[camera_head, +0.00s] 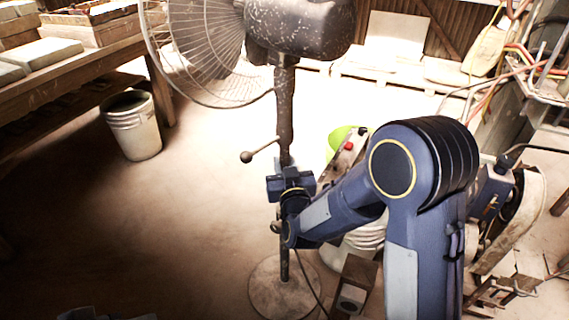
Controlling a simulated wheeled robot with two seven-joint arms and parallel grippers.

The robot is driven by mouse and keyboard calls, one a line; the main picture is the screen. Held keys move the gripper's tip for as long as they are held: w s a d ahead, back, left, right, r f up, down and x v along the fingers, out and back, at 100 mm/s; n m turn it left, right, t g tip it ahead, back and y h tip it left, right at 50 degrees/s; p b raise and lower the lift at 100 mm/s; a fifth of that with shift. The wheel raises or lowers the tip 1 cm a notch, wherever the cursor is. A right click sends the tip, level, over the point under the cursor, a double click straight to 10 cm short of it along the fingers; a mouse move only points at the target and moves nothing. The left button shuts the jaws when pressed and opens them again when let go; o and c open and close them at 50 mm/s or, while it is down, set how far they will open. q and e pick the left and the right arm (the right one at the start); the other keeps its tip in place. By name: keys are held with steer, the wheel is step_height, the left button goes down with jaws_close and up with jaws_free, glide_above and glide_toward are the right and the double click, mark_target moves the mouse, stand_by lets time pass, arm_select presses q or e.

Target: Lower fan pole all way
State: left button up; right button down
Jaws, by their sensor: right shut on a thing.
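The standing fan has a dusty wire cage (205,50) and dark motor housing (300,28) at the top. Its upright fan pole (285,110) runs down to a round base (268,285) on the floor. A short lever with a ball knob (246,157) sticks out left of the pole. My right gripper (290,182) is shut on the pole just below that lever; its fingertips are partly hidden. My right arm hides part of the area right of the pole. Only a sliver of what may be my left gripper (85,314) shows at the bottom edge.
A bucket (132,125) stands by the wooden shelf (75,75) on the left. A pale bucket (358,250) is partly behind my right arm. Pipes, cables and machinery crowd the right. The floor left of the pole is clear.

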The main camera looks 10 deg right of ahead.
step_height(320, 180, down, 6)
steer(key=b, duration=0.3)
arm_select(q)
step_height(320, 180, down, 5)
steer(key=shift+f, duration=0.1)
arm_select(e)
steer(key=shift+r, duration=0.1)
steer(key=c, duration=1.3)
jaws_free()
steer(key=shift+r, duration=0.1)
arm_select(q)
steer(key=shift+r+p, duration=0.45)
steer(key=shift+r, duration=0.2)
arm_select(e)
steer(key=s, duration=0.8)
